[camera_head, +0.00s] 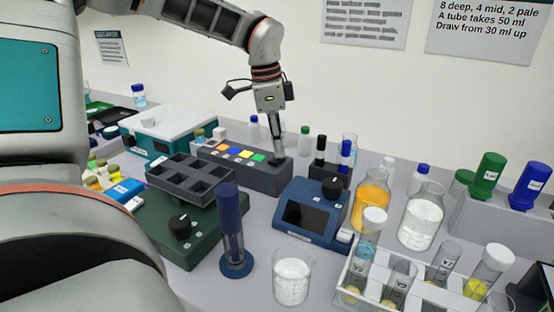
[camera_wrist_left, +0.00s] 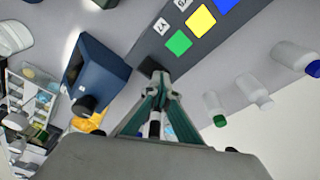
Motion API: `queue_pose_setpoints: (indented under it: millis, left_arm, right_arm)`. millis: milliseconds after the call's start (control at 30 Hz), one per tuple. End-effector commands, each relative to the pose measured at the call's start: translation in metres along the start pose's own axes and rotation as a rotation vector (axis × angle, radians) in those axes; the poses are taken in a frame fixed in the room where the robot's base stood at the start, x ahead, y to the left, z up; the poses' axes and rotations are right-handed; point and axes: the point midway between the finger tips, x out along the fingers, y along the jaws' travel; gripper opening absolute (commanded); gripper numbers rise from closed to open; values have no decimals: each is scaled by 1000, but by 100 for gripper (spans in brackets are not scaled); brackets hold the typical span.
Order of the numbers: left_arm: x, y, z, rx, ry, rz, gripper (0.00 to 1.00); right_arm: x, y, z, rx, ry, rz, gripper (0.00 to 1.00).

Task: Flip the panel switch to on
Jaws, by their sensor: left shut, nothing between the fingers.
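The panel is a long dark grey box (camera_head: 238,173) with blue, yellow, orange and green squares on its top, at the back middle of the bench. In the left wrist view its grey top (camera_wrist_left: 160,48) runs to the upper right, with the green square nearest. A small dark part (camera_wrist_left: 149,66), perhaps the switch, shows at its near end; its on or off position cannot be told. My left gripper (camera_head: 304,152) points down at the panel's right end, shut and empty. In the left wrist view its fingertips (camera_wrist_left: 160,78) are close to that dark part; contact cannot be told. My right gripper is not in view.
A blue device with a screen (camera_head: 305,213) stands right of the panel. A dark rack (camera_head: 335,178) with capped bottles is just behind it. A grey tray block (camera_head: 190,178) sits in front of the panel. Small bottles (camera_wrist_left: 255,90) stand behind the panel.

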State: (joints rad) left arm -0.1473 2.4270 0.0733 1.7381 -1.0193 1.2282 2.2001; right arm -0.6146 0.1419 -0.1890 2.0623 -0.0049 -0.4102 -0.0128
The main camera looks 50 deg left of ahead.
Motion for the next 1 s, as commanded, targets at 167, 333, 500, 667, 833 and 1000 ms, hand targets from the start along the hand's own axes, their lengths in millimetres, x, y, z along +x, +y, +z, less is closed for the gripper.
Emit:
queue_pose_setpoints:
  millis: [167, 333, 500, 667, 833, 1000]
  left_arm:
    - [-8, 0, -1, -1, -1, 0, 0]
    - [-21, 0, -3, 0, -2, 0, 0]
    - [-33, 0, -5, -1, -1, 0, 0]
    - [-45, 0, -6, 0, 0, -1, 0]
    - [-57, 0, -8, 0, -1, -1, 0]
    - [-67, 0, -10, -2, 0, 0, 0]
  right_arm:
    - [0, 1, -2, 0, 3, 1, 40]
    - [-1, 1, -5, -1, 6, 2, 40]
    - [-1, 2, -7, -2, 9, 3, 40]
    - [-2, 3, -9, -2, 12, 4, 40]
    - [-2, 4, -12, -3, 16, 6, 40]
    - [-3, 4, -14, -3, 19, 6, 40]
